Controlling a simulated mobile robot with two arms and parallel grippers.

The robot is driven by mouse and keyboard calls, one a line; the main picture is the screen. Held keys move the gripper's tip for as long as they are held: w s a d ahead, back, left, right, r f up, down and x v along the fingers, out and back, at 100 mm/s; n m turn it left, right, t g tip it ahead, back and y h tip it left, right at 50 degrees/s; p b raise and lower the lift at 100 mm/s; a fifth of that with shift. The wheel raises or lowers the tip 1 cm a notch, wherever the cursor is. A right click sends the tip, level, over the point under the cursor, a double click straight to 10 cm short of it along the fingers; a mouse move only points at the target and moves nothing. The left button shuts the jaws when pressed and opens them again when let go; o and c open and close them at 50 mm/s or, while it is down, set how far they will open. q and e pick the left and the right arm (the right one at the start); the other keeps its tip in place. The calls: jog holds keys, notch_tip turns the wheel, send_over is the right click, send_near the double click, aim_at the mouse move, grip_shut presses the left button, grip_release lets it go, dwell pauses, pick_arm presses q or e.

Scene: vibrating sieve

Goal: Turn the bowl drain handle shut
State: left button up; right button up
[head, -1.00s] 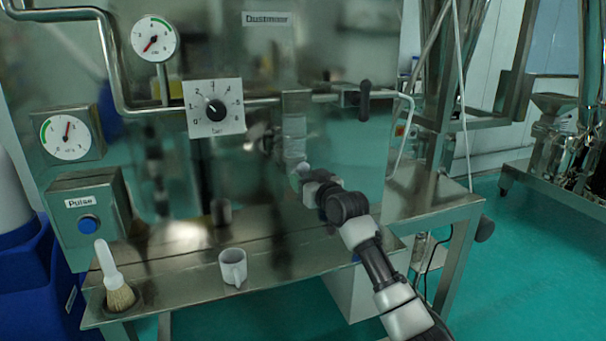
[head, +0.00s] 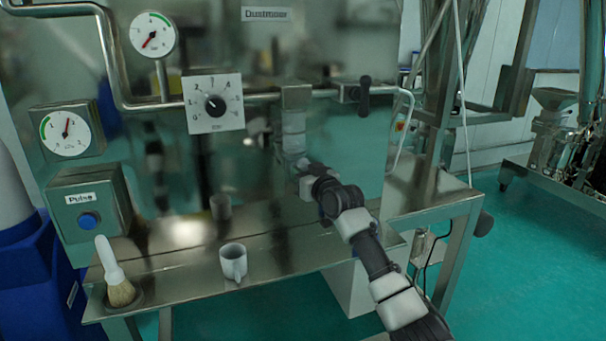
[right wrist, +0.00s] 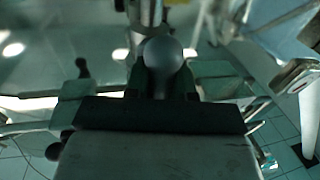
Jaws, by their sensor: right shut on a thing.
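My right gripper (head: 291,162) is in front of the steel panel, at the lower end of a short vertical metal pipe (head: 293,125). In the right wrist view, the gripper (right wrist: 163,80) is shut on a round grey ball knob (right wrist: 163,54), which sits between its two dark fingers. I take this knob to be the end of the bowl drain handle. In the head view the knob and lever are mostly hidden by my gripper, so the handle's angle is hard to tell. My left gripper is not in view.
A black-handled valve (head: 364,97) sits on the pipe up to the right. A white mug (head: 233,263) and a brush (head: 119,287) stand on the steel shelf (head: 180,282) below.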

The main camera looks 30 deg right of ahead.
jog(key=shift+n, duration=0.3)
jog(key=n+p, duration=0.1)
jog(key=n, duration=0.2)
jog(key=shift+r+g+p, duration=0.15)
jog(key=shift+g+p, duration=0.25)
jog(key=n+p, duration=0.3)
jog(key=n, duration=0.1)
jog(key=shift+n+g+h, duration=0.3)
jog(key=shift+g+h, duration=0.1)
jog(key=n+h+p, duration=0.1)
jog(key=n+p, duration=0.2)
jog(key=n, duration=0.1)
jog(key=shift+g, duration=0.4)
jog(key=shift+f+n+h+p, duration=0.25)
jog(key=shift+n+h+p, duration=0.35)
jog(key=shift+n+p, duration=0.8)
jog(key=shift+n+b, duration=0.35)
jog(key=shift+n, duration=0.05)
jog(key=o, duration=0.9)
jog(key=shift+a, duration=0.1)
